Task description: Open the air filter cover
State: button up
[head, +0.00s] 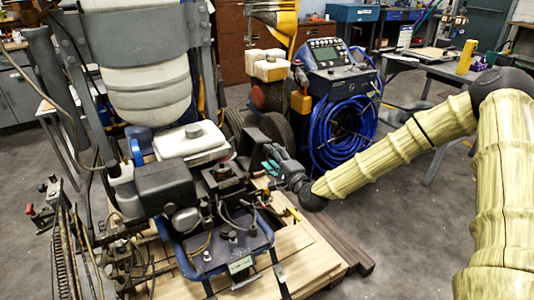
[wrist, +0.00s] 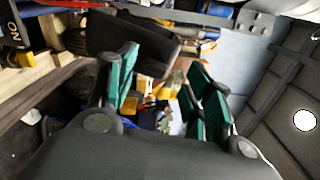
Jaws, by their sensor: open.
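The engine sits on the line striper at left centre in the head view. A black boxy cover (head: 165,187) on its left side looks like the air filter cover, and it appears closed. My gripper (head: 269,160) is to the right of the engine, apart from that cover, with its green fingers toward the machine. In the wrist view my gripper (wrist: 165,62) is open, with nothing held between its green fingers. A dark block (wrist: 150,48) lies beyond the left finger; I cannot tell whether it is the cover.
A white fuel tank (head: 190,143) stands behind the black cover. The machine rests on a wooden pallet (head: 310,262). A second striper with a coiled blue hose (head: 340,130) stands behind my gripper. A table (head: 440,72) is at the back right. The floor at right centre is clear.

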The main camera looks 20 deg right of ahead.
jog(key=s+d, duration=0.1)
jog(key=s, duration=0.6)
jog(key=shift+d, duration=0.2)
jog(key=shift+s, duration=0.1)
jog(key=s+a+f+n+g+y, duration=0.1)
jog(key=s+a+f+n+g, duration=0.15)
jog(key=f, duration=0.35)
jog(key=s+a+f+n+g, duration=0.2)
jog(key=s+a+f, duration=0.1)
jog(key=a+f, duration=0.15)
jog(key=s+a+f+n+g+h, duration=0.25)
jog(key=s+f+n+g, duration=0.7)
jog(key=s+f, duration=1.5)
jog(key=s+d+n+g+h, duration=0.2)
jog(key=s+d+n+g, duration=0.15)
jog(key=s, duration=0.95)
notch_tip(320, 180, up, 19)
jog(key=p, duration=1.9)
jog(key=shift+a+p, duration=0.4)
jog(key=shift+a, duration=0.05)
